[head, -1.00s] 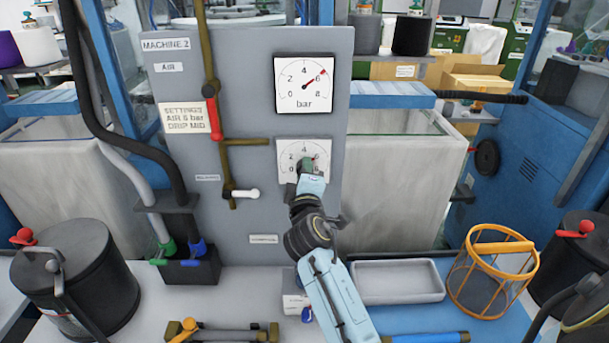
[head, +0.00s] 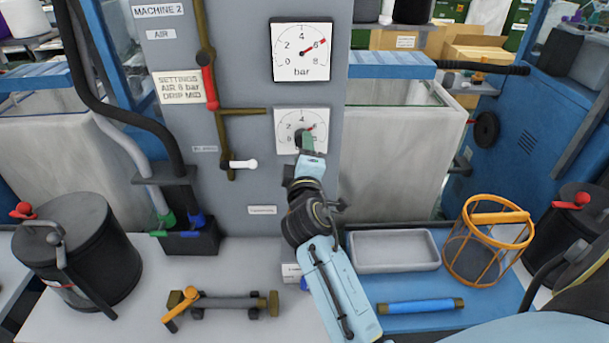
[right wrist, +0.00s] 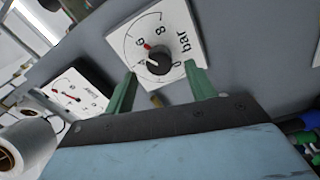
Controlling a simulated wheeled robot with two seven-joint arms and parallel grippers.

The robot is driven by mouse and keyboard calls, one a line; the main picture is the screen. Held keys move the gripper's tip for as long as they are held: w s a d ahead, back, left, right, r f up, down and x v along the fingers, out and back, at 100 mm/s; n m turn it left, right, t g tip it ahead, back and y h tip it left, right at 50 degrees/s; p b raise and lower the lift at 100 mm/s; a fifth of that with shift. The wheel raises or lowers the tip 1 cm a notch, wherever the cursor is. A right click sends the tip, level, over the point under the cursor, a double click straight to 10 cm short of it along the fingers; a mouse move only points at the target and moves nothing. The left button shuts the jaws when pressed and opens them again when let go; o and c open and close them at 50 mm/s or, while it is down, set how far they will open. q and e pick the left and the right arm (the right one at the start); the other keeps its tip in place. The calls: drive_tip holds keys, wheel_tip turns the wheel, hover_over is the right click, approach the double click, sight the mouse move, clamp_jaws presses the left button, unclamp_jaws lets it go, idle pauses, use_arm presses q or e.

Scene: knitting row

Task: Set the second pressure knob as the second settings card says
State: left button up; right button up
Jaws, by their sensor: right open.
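The second pressure dial (head: 287,145) is a white square plate on the grey panel, under the upper gauge (head: 300,70), whose needle points near 6. My right gripper (head: 306,142) is in front of the second dial and hides its middle. In the right wrist view, its green fingers (right wrist: 161,88) stand apart on either side of the black knob (right wrist: 159,60), with no visible grip on it. A red mark shows on the dial near 6. The settings card (head: 179,90) reads AIR, a number of bar that is blurred (6 or 8), and DRIP MID. My left gripper is not in view.
A white lever (head: 243,164) sticks out left of the dial. Below are a grey tray (head: 393,266), an orange wire basket (head: 488,218), a black pot (head: 75,235) and a blue-gripped tool (head: 415,307). The panel around the dial is mostly bare.

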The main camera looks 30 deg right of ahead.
drive_tip(key=b+v, duration=0.1)
drive_tip(key=v, duration=0.8)
drive_tip(key=shift+s+a, duration=0.2)
drive_tip(key=shift+s, duration=0.05)
